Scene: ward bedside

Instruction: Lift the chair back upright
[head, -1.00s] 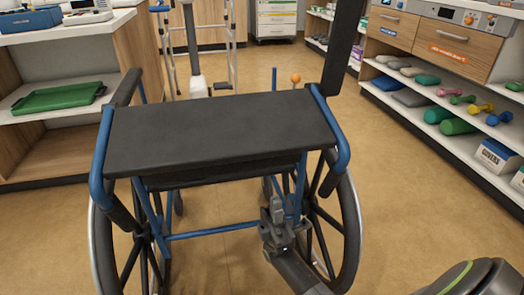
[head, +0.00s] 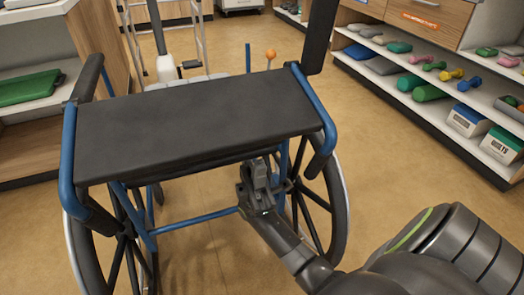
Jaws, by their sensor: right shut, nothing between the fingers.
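A wheelchair with a blue frame (head: 180,222) and large dark wheels stands in front of me in the head view. Its black padded back panel (head: 195,125) lies folded over, nearly flat, between the two blue side tubes. My right gripper (head: 257,174) is shut and empty. It is at the panel's near lower edge, right of the middle, with its tips close under that edge; I cannot tell whether they touch. The seat below is mostly hidden by the panel. My left gripper is not in view.
An orange-knobbed lever (head: 270,56) and a dark upright bar (head: 322,35) rise behind the panel's right side. Shelves with dumbbells and boxes (head: 468,120) stand at right. A shelf with a green tray (head: 28,87) stands at left. Floor (head: 400,165) is clear between chair and right shelves.

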